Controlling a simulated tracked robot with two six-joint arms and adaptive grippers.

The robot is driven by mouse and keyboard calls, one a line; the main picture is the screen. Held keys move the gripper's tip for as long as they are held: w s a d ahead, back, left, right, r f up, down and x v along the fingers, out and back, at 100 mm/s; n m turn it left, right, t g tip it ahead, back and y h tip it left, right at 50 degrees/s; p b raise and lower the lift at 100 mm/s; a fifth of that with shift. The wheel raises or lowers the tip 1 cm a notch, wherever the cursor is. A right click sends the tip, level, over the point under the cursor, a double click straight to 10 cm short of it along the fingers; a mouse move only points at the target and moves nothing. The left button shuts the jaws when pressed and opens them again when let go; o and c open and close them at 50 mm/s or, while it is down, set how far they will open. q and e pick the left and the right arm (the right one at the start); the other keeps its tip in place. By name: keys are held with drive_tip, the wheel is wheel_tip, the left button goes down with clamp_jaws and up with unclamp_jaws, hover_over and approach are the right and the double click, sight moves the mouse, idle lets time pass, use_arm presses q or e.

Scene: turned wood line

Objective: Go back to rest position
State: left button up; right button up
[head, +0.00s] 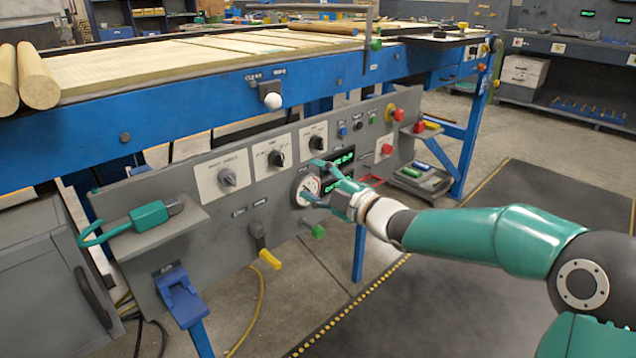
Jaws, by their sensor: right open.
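My right gripper (312,180) is open and empty, in front of the grey control panel (265,215) near its gauge (306,189) and green-lit displays (340,159). Its teal fingers cover part of the gauge and displays. I cannot tell whether a fingertip touches the panel. My right arm (480,236) reaches in from the lower right. My left gripper is not in view.
The blue-framed bench (200,98) carries boards and round wooden rods (38,78) above the panel. Rotary knobs, red buttons (387,149), a yellow-tipped lever (270,260) and a teal-handled tool (148,216) sit along the panel. A dark floor mat (420,300) lies clear at right.

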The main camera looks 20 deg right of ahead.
drive_tip(key=shift+s+d, duration=0.1)
drive_tip(key=shift+s, duration=0.25)
drive_tip(key=s+a+f+m+g, duration=0.2)
drive_tip(key=a+f, duration=0.2)
drive_tip(key=f, duration=0.7)
drive_tip(key=s+a+f+m+g, duration=0.2)
drive_tip(key=s+a+f+g, duration=0.1)
drive_tip(key=f, duration=0.8)
drive_tip(key=s+a+f+m+g, duration=0.2)
drive_tip(key=a+f, duration=0.2)
drive_tip(key=f, duration=0.7)
drive_tip(key=s+a+f+m+g+h, duration=0.1)
drive_tip(key=s+f+m+g, duration=0.6)
drive_tip(key=s, duration=0.6)
drive_tip(key=s+a+f+m+g+h, duration=0.15)
drive_tip(key=s+f+m, duration=0.5)
drive_tip(key=s, duration=0.75)
wheel_tip(320, 180, up, 33)
drive_tip(key=p, duration=3.5)
drive_tip(key=shift+w+r+n+g, duration=0.15)
drive_tip(key=shift+w+n+g, duration=0.2)
drive_tip(key=shift+g, duration=0.1)
